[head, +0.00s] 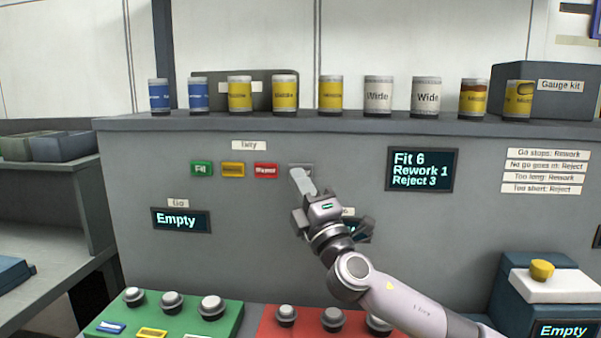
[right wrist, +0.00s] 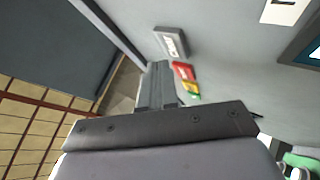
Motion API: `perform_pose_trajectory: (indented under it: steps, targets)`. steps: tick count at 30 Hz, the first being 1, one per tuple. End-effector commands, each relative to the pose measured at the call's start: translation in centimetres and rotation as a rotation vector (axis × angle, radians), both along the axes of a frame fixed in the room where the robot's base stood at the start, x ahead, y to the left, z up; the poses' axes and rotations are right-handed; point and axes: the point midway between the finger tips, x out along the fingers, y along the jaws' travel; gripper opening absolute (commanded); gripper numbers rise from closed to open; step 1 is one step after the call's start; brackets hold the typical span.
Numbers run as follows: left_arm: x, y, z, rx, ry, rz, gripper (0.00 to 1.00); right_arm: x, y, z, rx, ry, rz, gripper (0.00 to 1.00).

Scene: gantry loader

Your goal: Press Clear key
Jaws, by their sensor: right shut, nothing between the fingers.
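The Clear key (right wrist: 171,42) is a grey block with a white label, on the grey panel (head: 130,180) at the right end of the Tally row. In the head view my right gripper (head: 297,174) covers most of it, and only its upper edge shows. My right gripper is shut and empty, its fingertips pointing at the panel. In the right wrist view the fingertips (right wrist: 159,68) appear just below the key. I cannot tell whether they touch it. My left gripper is not in view.
Beside the key are the red Reject key (head: 266,170), yellow Rework key (head: 233,170) and green Fit key (head: 201,169). The tally display (head: 422,170) reads Fit 6, Rework 1, Reject 3. Several cans stand on the ledge (head: 300,121) above. Green (head: 190,325) and red trays with knobs lie below.

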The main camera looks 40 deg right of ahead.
Motion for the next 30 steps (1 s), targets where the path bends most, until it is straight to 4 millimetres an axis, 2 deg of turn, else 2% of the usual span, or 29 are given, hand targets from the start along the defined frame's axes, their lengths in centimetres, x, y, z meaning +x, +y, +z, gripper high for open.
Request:
perform_pose_trajectory:
  steps: [30]
  targets:
    - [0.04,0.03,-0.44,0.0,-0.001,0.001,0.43,0.54,-0.67,0.0,-0.001,0.0,-0.001,0.0]
